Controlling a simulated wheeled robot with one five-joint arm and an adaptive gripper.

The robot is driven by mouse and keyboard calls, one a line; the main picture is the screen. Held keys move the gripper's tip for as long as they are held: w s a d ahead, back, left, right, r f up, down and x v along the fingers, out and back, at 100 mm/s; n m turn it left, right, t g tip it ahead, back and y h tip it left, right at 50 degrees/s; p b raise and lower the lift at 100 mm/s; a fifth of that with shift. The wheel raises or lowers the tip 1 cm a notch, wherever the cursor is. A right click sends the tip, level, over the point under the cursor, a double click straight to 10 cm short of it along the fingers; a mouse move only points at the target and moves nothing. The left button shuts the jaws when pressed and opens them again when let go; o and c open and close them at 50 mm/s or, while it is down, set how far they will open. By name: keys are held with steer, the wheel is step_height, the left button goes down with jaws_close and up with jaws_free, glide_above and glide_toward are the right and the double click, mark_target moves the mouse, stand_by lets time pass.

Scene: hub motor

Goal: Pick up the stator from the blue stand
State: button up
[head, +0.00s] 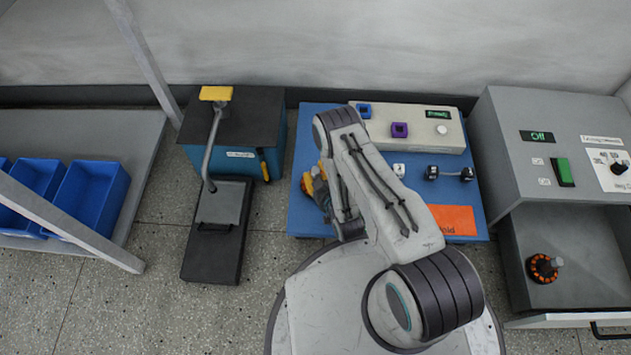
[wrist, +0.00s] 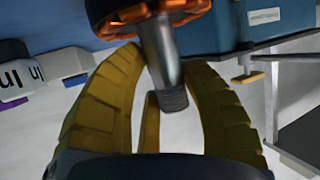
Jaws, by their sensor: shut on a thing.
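The stator, a dark ring with orange copper windings and a grey metal shaft (wrist: 160,50), is at the top middle of the wrist view. Its ring is cut off by the frame's upper edge. My gripper (wrist: 165,85) has its yellow fingers closed around the shaft side of the stator. In the head view my gripper (head: 324,182) is over the left part of the blue stand (head: 304,218).
A control box (head: 452,118) lies at the back of the stand, with an orange label (head: 453,220) in front. A lever press (head: 215,230) stands left, blue bins (head: 92,196) farther left. On the right, a grey machine (head: 508,150) holds another orange-wound part (head: 543,267).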

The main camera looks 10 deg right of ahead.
steer(key=c, duration=0.5)
steer(key=shift+r, duration=0.25)
